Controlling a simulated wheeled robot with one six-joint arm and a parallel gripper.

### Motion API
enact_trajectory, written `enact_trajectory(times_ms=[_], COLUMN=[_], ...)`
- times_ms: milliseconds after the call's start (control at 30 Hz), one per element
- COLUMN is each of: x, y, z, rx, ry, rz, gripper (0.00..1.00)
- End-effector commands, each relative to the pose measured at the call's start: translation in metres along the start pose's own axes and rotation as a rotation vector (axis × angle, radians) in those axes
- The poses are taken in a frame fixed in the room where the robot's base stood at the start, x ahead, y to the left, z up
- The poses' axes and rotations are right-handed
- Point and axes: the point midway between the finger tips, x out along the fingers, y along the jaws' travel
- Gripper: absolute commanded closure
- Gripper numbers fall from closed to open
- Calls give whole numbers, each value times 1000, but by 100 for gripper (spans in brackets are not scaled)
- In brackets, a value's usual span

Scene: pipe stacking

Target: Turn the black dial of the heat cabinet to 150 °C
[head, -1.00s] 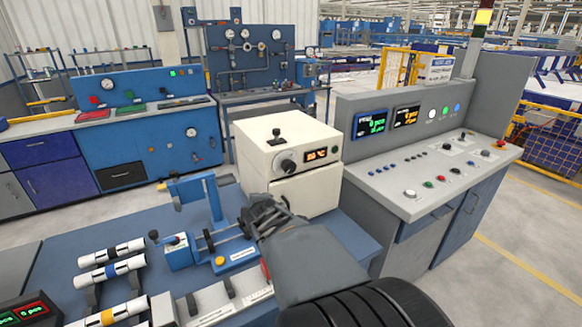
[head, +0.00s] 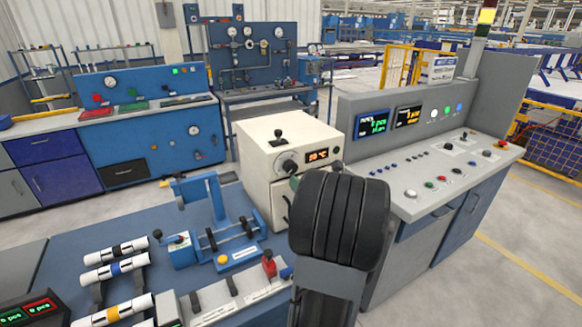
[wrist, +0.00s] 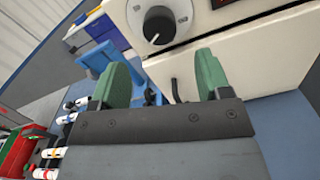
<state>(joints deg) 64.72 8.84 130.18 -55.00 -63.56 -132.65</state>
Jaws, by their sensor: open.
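The heat cabinet (head: 262,165) is a cream box on the blue bench, with a small orange display (head: 317,155) whose figures are too small to read surely. Its black dial (head: 289,165) is on the front, left of the display. In the wrist view the dial (wrist: 160,25) shows a white pointer mark toward its lower edge, inside a pale ring. My gripper (wrist: 163,75) is open and empty, its green fingers spread below the dial and apart from it in that view. In the head view my arm hides most of the gripper and the cabinet's lower front.
A black lever (head: 278,135) stands on the cabinet's top. A blue fixture (head: 215,205) stands to its left, with several white pipes (head: 115,270) further left. The grey control console (head: 435,185) stands close on the right. A red button (head: 268,262) is at the bench front.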

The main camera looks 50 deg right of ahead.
Motion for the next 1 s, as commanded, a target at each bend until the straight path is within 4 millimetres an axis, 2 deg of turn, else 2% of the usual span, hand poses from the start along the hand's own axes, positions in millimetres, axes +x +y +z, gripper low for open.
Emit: enact_trajectory(times_ms=[33, 200, 500, 700, 1000], x=[12, 43, 80, 89, 90], y=[2, 2, 0, 0, 0], z=[1, 2, 1, 0, 0], rx=[3, 3, 2, 2, 2], ry=[3, 3, 1, 1, 0], rz=[5, 2, -1, -2, -2], gripper=[29, 29, 29, 29, 30])
